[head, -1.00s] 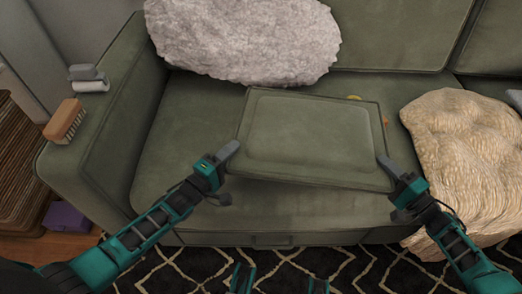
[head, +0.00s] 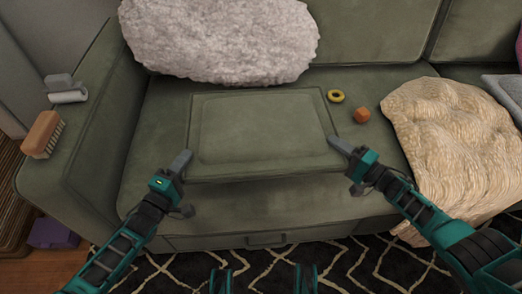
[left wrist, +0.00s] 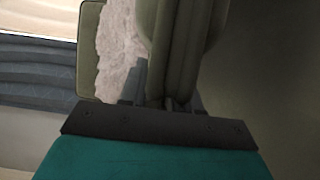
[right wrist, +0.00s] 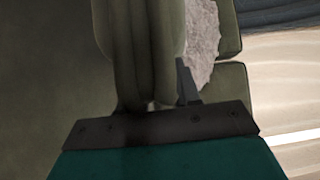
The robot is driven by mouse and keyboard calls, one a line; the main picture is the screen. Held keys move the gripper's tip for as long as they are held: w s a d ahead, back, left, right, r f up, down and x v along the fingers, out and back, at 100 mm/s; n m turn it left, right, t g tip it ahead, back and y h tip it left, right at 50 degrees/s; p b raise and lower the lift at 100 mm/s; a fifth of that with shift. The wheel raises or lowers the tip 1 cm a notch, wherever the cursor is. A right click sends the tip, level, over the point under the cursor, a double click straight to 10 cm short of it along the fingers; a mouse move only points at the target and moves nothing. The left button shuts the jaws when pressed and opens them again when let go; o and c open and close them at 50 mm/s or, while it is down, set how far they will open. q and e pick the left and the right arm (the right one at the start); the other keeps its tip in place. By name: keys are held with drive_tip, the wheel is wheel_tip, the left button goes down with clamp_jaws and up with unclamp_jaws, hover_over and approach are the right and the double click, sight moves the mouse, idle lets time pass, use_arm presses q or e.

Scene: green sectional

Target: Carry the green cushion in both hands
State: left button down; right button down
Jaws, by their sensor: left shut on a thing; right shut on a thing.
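The green cushion (head: 262,128) is a flat rectangle held between my two grippers in front of the green sofa seat. My left gripper (head: 184,160) is shut on its left edge, and my right gripper (head: 340,147) is shut on its right edge. In the left wrist view the cushion's piped edge (left wrist: 176,45) runs down between the fingers. In the right wrist view the cushion's other edge (right wrist: 148,45) also sits between the fingers. Its underside is hidden in the head view.
A yellow ring (head: 336,96) and an orange block (head: 362,115) lie on the seat right of the cushion. A fluffy pale pillow (head: 220,40) leans behind it. A cream throw (head: 450,150) covers the right. A brush (head: 43,135) and a lint roller (head: 67,93) rest on the left armrest.

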use_arm(q)
drive_tip(key=shift+f, duration=0.15)
use_arm(e)
drive_tip(key=shift+f, duration=0.1)
